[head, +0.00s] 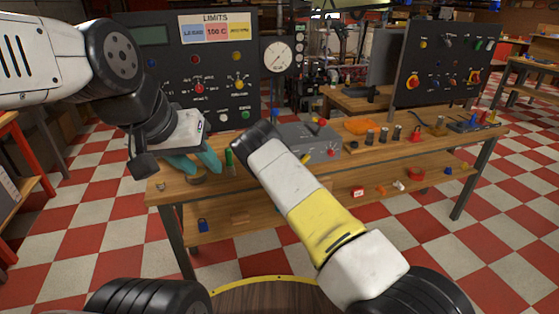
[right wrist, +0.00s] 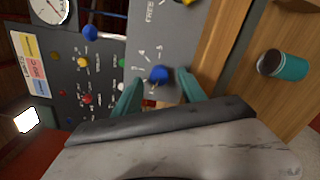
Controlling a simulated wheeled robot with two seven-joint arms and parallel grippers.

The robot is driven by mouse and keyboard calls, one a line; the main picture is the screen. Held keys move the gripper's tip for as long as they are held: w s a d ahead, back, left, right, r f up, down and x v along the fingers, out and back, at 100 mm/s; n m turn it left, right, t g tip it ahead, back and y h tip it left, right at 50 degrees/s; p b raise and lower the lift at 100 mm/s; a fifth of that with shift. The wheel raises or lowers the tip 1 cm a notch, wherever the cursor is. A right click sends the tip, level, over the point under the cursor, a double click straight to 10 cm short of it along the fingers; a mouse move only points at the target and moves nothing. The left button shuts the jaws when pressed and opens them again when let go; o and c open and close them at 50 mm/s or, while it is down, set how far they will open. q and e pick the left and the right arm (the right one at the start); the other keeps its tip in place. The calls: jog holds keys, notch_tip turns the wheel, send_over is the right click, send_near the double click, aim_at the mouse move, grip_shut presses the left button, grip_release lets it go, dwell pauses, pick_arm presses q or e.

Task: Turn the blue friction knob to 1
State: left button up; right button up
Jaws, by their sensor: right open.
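The blue friction knob (right wrist: 158,74) shows in the right wrist view, on a grey face with printed scale numbers. My right gripper (right wrist: 161,84) is open, with one teal finger on each side of the knob. I cannot tell whether the fingers touch it. In the head view my right arm hides the knob and the right fingertips; the grey control box (head: 312,138) stands just beyond that arm on the bench. My left gripper (head: 206,170) hangs above the bench's left end, its teal fingers apart, with nothing seen between them.
A black panel (head: 170,62) with a LIMITS sign and a dial gauge (head: 277,57) stand behind the bench (head: 385,152). Several small parts lie to the right. A second panel (head: 440,65) stands at back right.

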jog(key=v, duration=0.7)
jog(key=shift+r, duration=0.1)
jog(key=w+d+r+m+g+h, duration=0.25)
jog(key=d+r+m+h, duration=0.25)
jog(key=d+r+m, duration=0.4)
jog(key=s+d+r+m+g, duration=0.1)
jog(key=s+r+m+g, duration=0.2)
jog(key=s+r+m, duration=0.5)
jog(key=s+r+m+g, duration=0.1)
jog(key=s+r+m, duration=0.2)
jog(key=s, duration=0.8)
jog(key=s+d+r+m+g+y, duration=0.1)
jog(key=s+r+m+g, duration=0.1)
jog(key=s+r, duration=0.5)
jog(key=s+r+m+g, duration=0.2)
jog(key=s+r+m, duration=0.2)
jog(key=s, duration=1.1)
jog(key=shift+s+d+r+y, duration=0.3)
jog(key=shift+s+r, duration=0.1)
jog(key=shift+r, duration=0.25)
